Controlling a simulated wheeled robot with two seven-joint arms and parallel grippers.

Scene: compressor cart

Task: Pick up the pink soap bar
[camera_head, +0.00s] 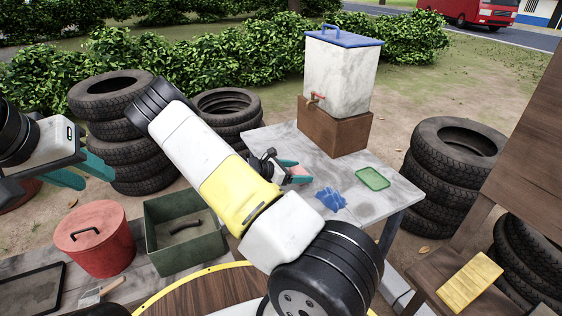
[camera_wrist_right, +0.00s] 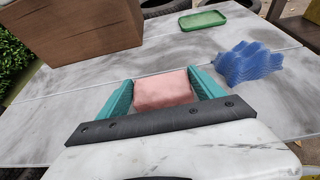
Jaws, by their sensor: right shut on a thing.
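The pink soap bar (camera_wrist_right: 163,91) sits between the two teal fingers of my right gripper (camera_wrist_right: 162,92), at the grey table. In the head view the soap bar (camera_head: 299,171) shows only in part, at the fingers of the right gripper (camera_head: 292,174). The right gripper is shut on it. I cannot tell whether the soap is touching the table. My left gripper (camera_head: 80,172) is at the far left of the head view, away from the soap, with its teal fingers apart and nothing seen between them.
On the grey table (camera_head: 400,193) are a blue crumpled cloth or scrubber (camera_head: 331,199), a green dish (camera_head: 373,179), and a white water tank (camera_head: 340,75) on a brown block (camera_head: 333,127). A red bucket (camera_head: 95,243) and green bin (camera_head: 187,234) stand left. Tyre stacks surround the table.

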